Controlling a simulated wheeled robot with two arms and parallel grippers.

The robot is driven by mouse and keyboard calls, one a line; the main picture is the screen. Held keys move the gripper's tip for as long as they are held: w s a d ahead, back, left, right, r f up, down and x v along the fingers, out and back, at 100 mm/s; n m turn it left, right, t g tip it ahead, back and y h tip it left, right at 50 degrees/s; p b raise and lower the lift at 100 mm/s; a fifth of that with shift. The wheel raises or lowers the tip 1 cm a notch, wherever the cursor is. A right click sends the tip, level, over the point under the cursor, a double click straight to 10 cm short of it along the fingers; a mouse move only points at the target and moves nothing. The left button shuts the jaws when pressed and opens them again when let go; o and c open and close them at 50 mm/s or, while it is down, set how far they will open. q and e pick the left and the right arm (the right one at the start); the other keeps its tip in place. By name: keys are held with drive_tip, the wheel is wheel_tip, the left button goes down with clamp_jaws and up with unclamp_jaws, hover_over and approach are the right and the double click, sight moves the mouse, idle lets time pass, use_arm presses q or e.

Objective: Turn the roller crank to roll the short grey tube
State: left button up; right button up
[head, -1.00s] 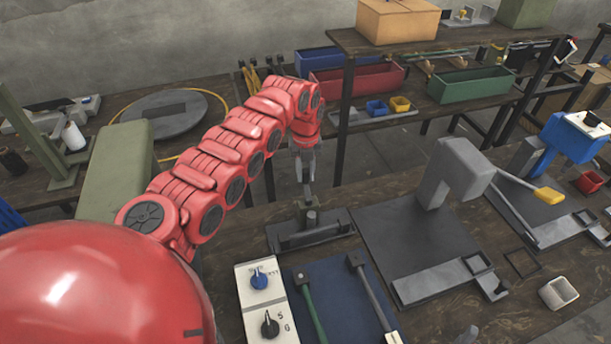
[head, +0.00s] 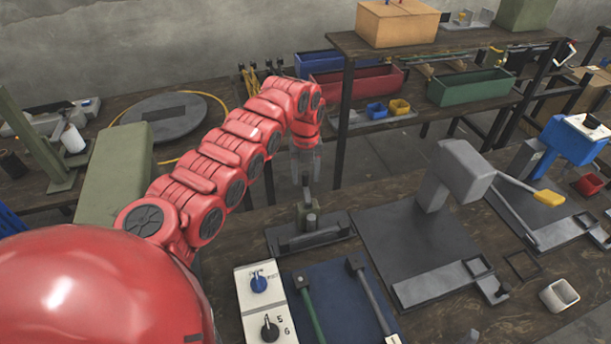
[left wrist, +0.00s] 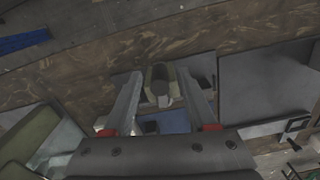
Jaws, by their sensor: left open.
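My left gripper (head: 305,182) is open and empty, pointing down just above a small fixture on the bench. The fixture has a dark grey base (head: 325,238), an olive block and a short upright grey cylinder (head: 311,222). In the left wrist view the open fingers (left wrist: 160,74) lie to either side of the olive block (left wrist: 150,78) and the round grey end (left wrist: 162,88). I cannot tell whether this cylinder is the roller crank's handle or the short grey tube. My right gripper is not in view.
A blue mat (head: 335,305) with two long-handled tools and a white knob panel (head: 262,315) lie in front. A blue press (head: 572,150) stands farther right.

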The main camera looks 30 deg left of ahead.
use_arm(q)
wheel_tip(320, 180, up, 17)
idle(0.4)
idle(0.4)
